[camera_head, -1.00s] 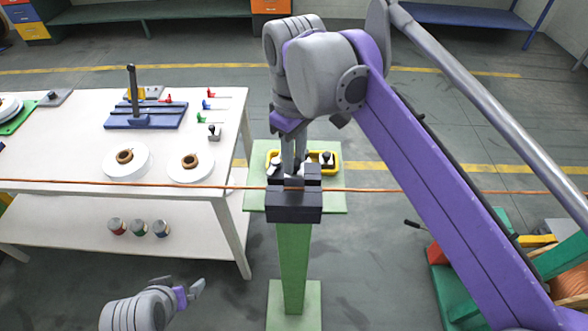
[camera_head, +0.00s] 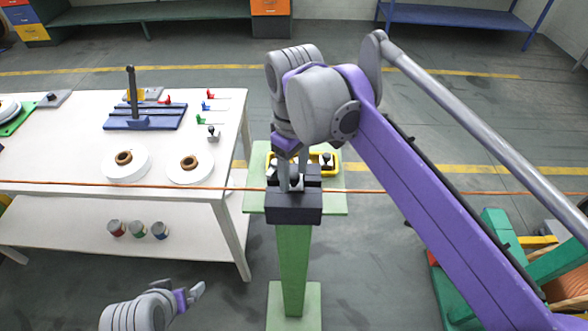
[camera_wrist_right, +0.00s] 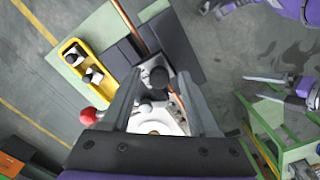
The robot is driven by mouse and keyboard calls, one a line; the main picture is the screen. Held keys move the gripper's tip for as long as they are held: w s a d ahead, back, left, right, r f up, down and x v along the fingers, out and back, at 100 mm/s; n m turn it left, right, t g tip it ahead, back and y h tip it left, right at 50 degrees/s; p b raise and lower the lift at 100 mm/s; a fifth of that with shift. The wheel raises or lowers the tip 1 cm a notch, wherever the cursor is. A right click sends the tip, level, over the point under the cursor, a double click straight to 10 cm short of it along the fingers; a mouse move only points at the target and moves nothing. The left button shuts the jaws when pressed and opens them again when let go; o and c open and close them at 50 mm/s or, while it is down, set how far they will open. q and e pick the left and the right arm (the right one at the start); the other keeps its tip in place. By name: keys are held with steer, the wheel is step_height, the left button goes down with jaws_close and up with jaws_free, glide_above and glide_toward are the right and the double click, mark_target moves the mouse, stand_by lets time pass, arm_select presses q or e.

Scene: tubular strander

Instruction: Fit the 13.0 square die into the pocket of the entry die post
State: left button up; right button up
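The entry die post (camera_head: 292,260) is a green column with a dark slotted block (camera_head: 294,212) on top. The 13.0 square die is taken to be the piece whose black knob (camera_head: 294,180) stands in this block; the wrist view also shows the knob (camera_wrist_right: 158,78). The die's body is mostly hidden, so I cannot tell how fully it is seated. My right gripper (camera_head: 293,176) is open, its fingers on either side of the knob with gaps in the wrist view (camera_wrist_right: 160,82). My left gripper (camera_head: 190,288) is open and empty at the lower left.
A yellow tray (camera_head: 336,167) with black-knobbed dies sits behind the block; the wrist view shows two dies there. An orange-brown wire (camera_head: 420,191) crosses at the block. A white table (camera_head: 70,160) with spools and tools stands left. Green machinery (camera_head: 500,235) is at right.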

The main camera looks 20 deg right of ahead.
mark_target(294, 176)
steer(key=shift+r, duration=0.3)
arm_select(q)
steer(key=shift+w+r+p, duration=0.25)
steer(key=shift+r+p, duration=0.1)
steer(key=shift+r, duration=0.15)
steer(key=shift+w+r+p, duration=0.25)
steer(key=shift+r+p, duration=0.05)
steer(key=shift+r, duration=0.2)
arm_select(e)
step_height(294, 176, up, 12)
steer(key=shift+f, duration=0.15)
